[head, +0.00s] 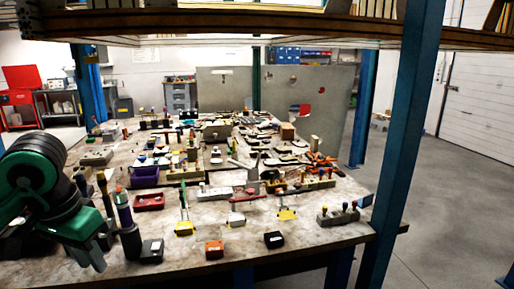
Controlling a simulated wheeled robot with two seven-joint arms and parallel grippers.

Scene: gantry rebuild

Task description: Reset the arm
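My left arm, green and black, comes in from the left edge of the head view. My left gripper (88,258) points down at the left front of a cluttered workbench (210,262). Its grey fingers show close together, and I see nothing clearly held between them. The picture does not settle whether they are open or shut. Dark-handled upright tools (125,215) stand just right of the gripper. My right gripper is not in view.
A black block (274,240), an orange box (214,249) and a red tray (149,202) lie on the bench. A blue post (400,150) rises at its right corner. A wooden shelf (250,27) spans overhead. Open floor (455,200) lies to the right.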

